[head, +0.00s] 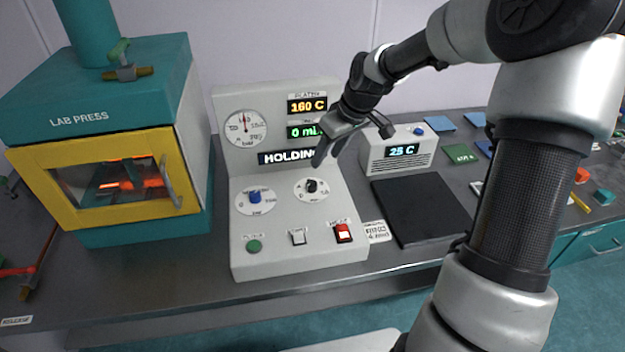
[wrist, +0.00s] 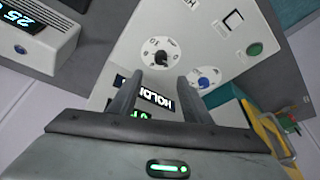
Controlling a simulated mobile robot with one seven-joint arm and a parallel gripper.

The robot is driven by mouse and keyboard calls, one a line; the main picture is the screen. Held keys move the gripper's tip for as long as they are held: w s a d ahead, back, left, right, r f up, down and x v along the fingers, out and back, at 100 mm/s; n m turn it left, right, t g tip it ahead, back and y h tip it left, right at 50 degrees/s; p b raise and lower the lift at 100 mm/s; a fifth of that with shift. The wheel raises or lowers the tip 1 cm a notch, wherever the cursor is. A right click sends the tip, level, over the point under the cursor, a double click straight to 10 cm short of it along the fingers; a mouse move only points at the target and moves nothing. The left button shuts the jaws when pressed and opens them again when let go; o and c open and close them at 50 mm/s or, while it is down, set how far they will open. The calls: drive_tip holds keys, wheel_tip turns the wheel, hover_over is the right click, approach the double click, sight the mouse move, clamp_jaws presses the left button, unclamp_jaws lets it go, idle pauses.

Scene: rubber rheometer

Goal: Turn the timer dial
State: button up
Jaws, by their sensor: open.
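The timer dial (head: 312,186) is a black knob on a round white scale, on the sloped face of the grey control panel (head: 290,262). It also shows in the wrist view (wrist: 161,57), just beyond my fingertips. My gripper (head: 318,160) is open and empty, above and close to the dial, apart from it as far as I can tell. In the wrist view my two fingers (wrist: 155,85) point toward the dial, which lies roughly between their lines. The panel displays read 160 C, 0 min and HOLDING, partly hidden by my gripper in the head view.
A blue knob (head: 255,197) sits left of the dial. A green button (head: 254,246), a white switch (head: 298,237) and a red switch (head: 343,233) lie below. The lab press (head: 100,130) stands left, the 25 C box (head: 400,152) and a black mat (head: 420,212) right.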

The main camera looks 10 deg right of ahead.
sight(312, 183)
drive_tip(key=x, duration=1.2)
drive_tip(key=shift+f, duration=0.3)
drive_tip(key=c, duration=1)
drive_tip(key=shift+c, duration=0.2)
drive_tip(key=shift+a+f+m+b, duration=0.1)
drive_tip(key=shift+m+b, duration=0.2)
drive_tip(key=shift+b, duration=0.15)
